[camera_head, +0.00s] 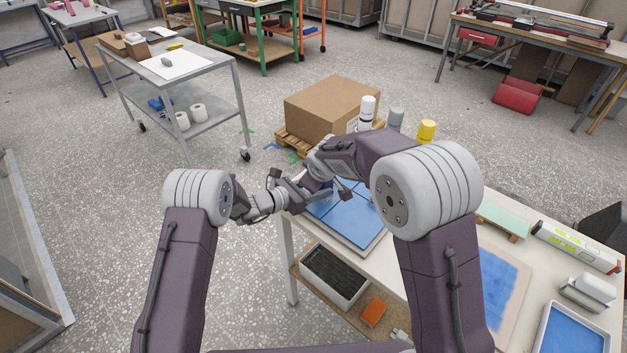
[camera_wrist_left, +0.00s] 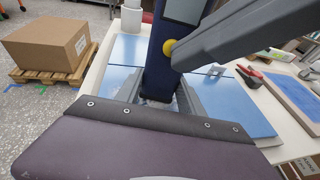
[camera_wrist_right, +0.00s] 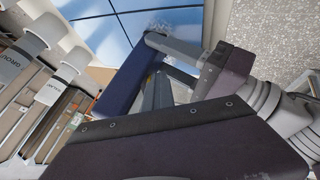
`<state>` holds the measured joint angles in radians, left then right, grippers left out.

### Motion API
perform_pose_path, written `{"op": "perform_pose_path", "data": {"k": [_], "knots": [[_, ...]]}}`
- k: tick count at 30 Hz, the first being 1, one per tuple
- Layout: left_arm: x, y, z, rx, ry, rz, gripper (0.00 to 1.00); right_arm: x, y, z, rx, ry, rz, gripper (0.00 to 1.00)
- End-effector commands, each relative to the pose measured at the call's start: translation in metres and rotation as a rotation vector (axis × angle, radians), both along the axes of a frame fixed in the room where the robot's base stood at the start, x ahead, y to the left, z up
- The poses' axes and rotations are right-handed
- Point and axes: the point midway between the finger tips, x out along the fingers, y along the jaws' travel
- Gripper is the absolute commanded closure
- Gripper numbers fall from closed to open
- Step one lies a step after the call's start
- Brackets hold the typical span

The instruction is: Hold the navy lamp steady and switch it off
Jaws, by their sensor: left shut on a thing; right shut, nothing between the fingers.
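The navy lamp (camera_wrist_left: 163,75) stands between the fingers of my left gripper (camera_wrist_left: 160,98) in the left wrist view. A yellow round button (camera_wrist_left: 169,47) shows on its side, below a grey panel. The lamp also shows as a navy block in the right wrist view (camera_wrist_right: 122,88). My right gripper's grey finger comes in from the upper right, its tip at or very near the button; contact is unclear. In the right wrist view my right gripper (camera_wrist_right: 157,85) is shut and empty beside the lamp. In the head view my arms largely hide the lamp behind my left gripper (camera_head: 318,190).
Blue tiles (camera_head: 345,220) lie on the workbench around the lamp. White (camera_head: 367,110), grey and yellow-capped bottles stand at the bench's far edge. A cardboard box (camera_head: 330,105) on a pallet is beyond. A dark-filled bin (camera_head: 333,275) sits on the lower shelf.

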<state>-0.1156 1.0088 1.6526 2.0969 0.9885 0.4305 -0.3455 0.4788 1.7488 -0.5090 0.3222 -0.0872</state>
Motion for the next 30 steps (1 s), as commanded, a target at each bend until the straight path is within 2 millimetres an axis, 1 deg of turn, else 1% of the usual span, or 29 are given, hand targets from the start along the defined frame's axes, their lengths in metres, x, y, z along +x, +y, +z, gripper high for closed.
{"op": "perform_pose_path", "data": {"k": [8, 11, 14, 21, 26, 30], "knots": [[0.0, 0.001, -0.001, 0.002, 0.003, 0.003, 0.84, 0.0, -0.001, 0.0, -0.002, 0.001, -0.002, 1.0], [0.0, 0.001, -0.002, 0.003, 0.003, 0.003, 0.84, -0.003, -0.001, 0.005, -0.002, -0.001, -0.001, 1.0], [0.0, 0.001, -0.002, 0.003, 0.003, 0.003, 0.84, -0.013, -0.002, 0.019, 0.0, -0.003, 0.0, 1.0], [0.0, 0.001, -0.002, 0.003, 0.004, 0.003, 0.84, -0.043, -0.004, 0.059, 0.0, -0.003, 0.0, 1.0], [0.0, 0.001, -0.002, 0.003, 0.004, 0.002, 0.84, -0.056, -0.005, 0.075, 0.0, -0.001, 0.0, 1.0], [0.0, 0.001, -0.002, 0.003, 0.004, 0.002, 0.84, -0.06, -0.006, 0.079, -0.001, 0.001, 0.0, 1.0]]}}
